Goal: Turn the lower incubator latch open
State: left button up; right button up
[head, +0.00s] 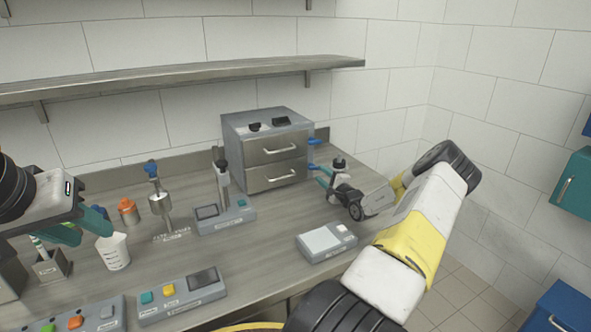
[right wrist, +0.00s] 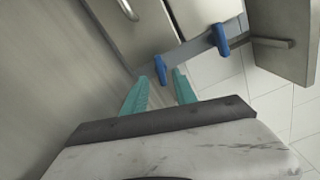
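The incubator (head: 233,140) is a grey box with two steel doors, each with a bar handle, at the back of the bench. Its blue lower latch (head: 313,168) sticks out on the right side, below the blue upper latch (head: 322,141). In the right wrist view the lower latch (right wrist: 160,70) is nearer and the upper latch (right wrist: 221,38) is farther right. My right gripper (head: 318,174) is open and empty; its teal fingertips (right wrist: 162,76) are close around the lower latch, contact unclear.
The beaker (head: 113,255), an orange-capped bottle (head: 128,212) and a stirrer-like stand (head: 160,203) are at the left. A scale (head: 326,243) and button boxes (head: 180,296) stand in front. A wall shelf (head: 180,77) runs above. Bench between them is clear.

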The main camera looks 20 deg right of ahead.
aim_at(316, 169)
jog(key=shift+w, duration=1.85)
grip_shut()
